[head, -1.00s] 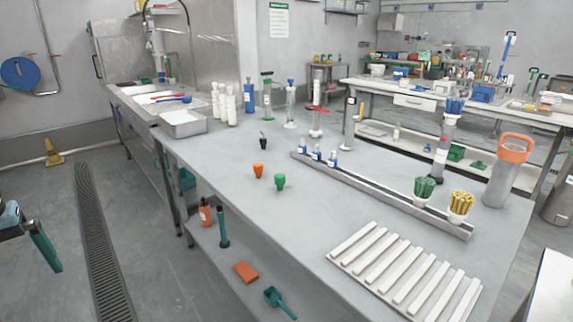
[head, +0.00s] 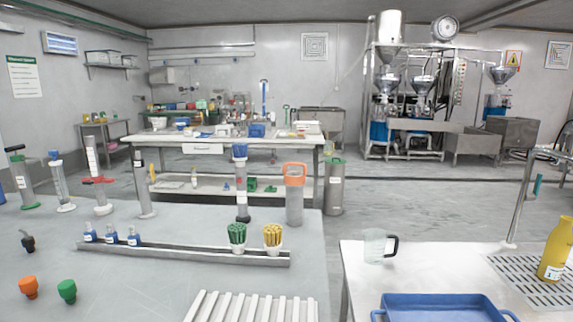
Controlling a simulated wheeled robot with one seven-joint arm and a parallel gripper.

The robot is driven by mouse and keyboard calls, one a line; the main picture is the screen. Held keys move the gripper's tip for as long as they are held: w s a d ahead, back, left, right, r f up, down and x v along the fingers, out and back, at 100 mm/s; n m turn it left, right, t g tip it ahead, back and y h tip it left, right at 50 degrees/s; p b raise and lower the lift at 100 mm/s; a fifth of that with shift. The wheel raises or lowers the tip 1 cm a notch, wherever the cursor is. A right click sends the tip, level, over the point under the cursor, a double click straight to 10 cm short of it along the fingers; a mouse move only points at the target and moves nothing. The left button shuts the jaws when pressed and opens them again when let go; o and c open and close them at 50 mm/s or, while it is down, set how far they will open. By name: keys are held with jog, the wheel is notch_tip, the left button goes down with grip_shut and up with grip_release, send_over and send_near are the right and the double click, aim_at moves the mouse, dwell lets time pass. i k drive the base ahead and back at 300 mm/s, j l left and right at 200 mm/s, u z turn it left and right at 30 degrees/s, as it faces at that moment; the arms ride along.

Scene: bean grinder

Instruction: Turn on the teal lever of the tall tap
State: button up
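A tall metal tap (head: 521,200) stands at the right edge of the head view, behind the white counter's drain grid. Its upright post leans a little in the picture, and its top arm (head: 553,153) runs out of the frame at the right. A small teal lever (head: 537,186) hangs beside the post, just below the top arm. How the lever joins the tap is too small to tell. My gripper is not in view.
The white counter (head: 412,267) holds a clear jug (head: 376,246), a blue tray (head: 443,308), a drain grid (head: 530,276) and a yellow bottle (head: 555,250). A grey bench (head: 165,285) with cylinders fills the left. Open floor (head: 440,205) lies behind.

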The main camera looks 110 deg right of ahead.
aim_at(539, 177)
jog(key=u, duration=4.35)
jog(key=i+j+u, duration=0.25)
jog(key=i+u, duration=0.7)
jog(key=i, duration=0.3)
jog(key=i+j, duration=0.1)
jog(key=i, duration=1.85)
jog(key=i+u, duration=0.3)
jog(key=i, duration=0.3)
jog(key=i+l+u, duration=0.25)
jog(key=i, duration=0.3)
jog(key=i+j+u, duration=0.1)
jog(key=i+u, duration=0.15)
jog(key=u, duration=0.25)
jog(key=i+u, duration=0.25)
jog(key=u, duration=0.25)
jog(key=i+u, duration=0.25)
jog(key=u, duration=0.25)
jog(key=i+u, duration=0.45)
jog(key=i, duration=0.4)
jog(key=i+z, duration=0.3)
jog(key=i, duration=1.65)
jog(key=j, duration=0.1)
